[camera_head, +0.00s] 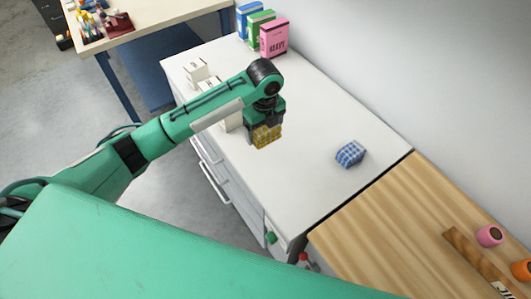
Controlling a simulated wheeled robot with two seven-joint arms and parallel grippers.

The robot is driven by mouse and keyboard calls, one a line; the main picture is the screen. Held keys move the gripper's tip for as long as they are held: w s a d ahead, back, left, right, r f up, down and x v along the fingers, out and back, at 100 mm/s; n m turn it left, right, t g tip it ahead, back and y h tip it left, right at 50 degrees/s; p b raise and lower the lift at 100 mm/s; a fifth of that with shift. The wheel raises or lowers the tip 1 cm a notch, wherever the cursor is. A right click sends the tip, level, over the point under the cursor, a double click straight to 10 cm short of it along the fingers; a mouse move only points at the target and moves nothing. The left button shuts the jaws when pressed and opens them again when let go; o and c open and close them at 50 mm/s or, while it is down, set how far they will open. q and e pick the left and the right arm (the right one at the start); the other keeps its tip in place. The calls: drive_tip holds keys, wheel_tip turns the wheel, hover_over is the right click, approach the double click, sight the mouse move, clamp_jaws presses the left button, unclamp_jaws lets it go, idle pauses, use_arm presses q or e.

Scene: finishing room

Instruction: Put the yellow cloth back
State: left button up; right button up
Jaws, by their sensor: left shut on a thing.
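The yellow cloth (266,136) is a small checked bundle. My left gripper (264,127) points down and is shut on it, over the left part of the white cabinet top (310,110). I cannot tell whether the cloth touches the top. A blue checked cloth (350,154) lies on the same top, to the right of the gripper and apart from it. My right gripper is out of view.
Blue, green and pink boxes (274,38) stand at the back against the wall. A wooden counter (370,220) adjoins at the right. The middle of the white top is clear.

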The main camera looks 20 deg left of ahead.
use_arm(q)
wheel_tip(320, 180, down, 5)
drive_tip(key=p, duration=0.1)
hover_over(265, 161)
wheel_tip(265, 161, down, 4)
drive_tip(key=shift+s+f, duration=0.1)
drive_tip(key=shift+f, duration=0.25)
wheel_tip(265, 161, down, 4)
drive_tip(key=shift+r+p, duration=0.25)
drive_tip(key=shift+p, duration=0.3)
drive_tip(key=shift+f, duration=0.3)
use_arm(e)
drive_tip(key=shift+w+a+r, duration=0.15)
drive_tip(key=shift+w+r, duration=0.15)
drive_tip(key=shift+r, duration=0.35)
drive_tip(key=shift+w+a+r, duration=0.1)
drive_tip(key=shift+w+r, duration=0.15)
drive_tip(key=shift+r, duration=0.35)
use_arm(q)
drive_tip(key=shift+f, duration=0.1)
drive_tip(key=o, duration=0.8)
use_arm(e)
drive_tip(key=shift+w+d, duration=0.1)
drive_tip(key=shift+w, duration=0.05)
